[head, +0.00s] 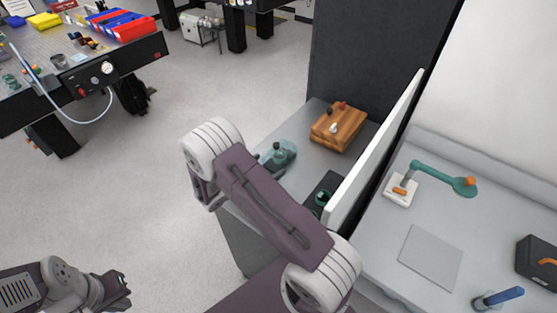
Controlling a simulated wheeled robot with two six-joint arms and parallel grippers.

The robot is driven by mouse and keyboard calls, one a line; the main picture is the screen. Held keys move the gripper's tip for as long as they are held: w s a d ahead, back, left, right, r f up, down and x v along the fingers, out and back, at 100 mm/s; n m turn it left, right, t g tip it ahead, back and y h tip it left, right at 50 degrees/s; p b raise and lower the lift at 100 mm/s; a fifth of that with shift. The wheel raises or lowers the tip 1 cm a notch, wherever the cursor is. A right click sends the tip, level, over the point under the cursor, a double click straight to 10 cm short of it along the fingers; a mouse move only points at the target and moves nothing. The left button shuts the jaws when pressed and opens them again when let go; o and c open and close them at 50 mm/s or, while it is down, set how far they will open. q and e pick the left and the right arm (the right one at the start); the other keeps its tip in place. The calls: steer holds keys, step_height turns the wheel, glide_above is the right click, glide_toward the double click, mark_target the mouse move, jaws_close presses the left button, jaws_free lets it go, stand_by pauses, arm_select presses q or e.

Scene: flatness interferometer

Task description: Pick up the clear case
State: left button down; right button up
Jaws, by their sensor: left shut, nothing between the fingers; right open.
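I cannot make out a clear case for certain in the head view. My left gripper (122,286) is at the bottom left, low over the floor, shut and empty, far from the counter.
A wooden block (339,127) with small knobs stands on the counter (300,180). A white upright panel (375,150) divides it from a right-hand bench with a teal lamp (445,177), a grey sheet (430,257) and a black case (540,262). Open floor (150,190) lies left.

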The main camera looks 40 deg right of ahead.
steer(key=x, duration=0.3)
steer(key=shift+w+d+f+p, duration=0.15)
steer(key=shift+w+d+p, duration=0.05)
steer(key=shift+d+p, duration=0.15)
steer(key=shift+w+d, duration=0.1)
steer(key=shift+d, duration=0.35)
steer(key=p+x, duration=0.1)
steer(key=x, duration=0.3)
steer(key=shift+w, duration=0.2)
steer(key=shift+d+f, duration=0.1)
steer(key=shift+c, duration=0.3)
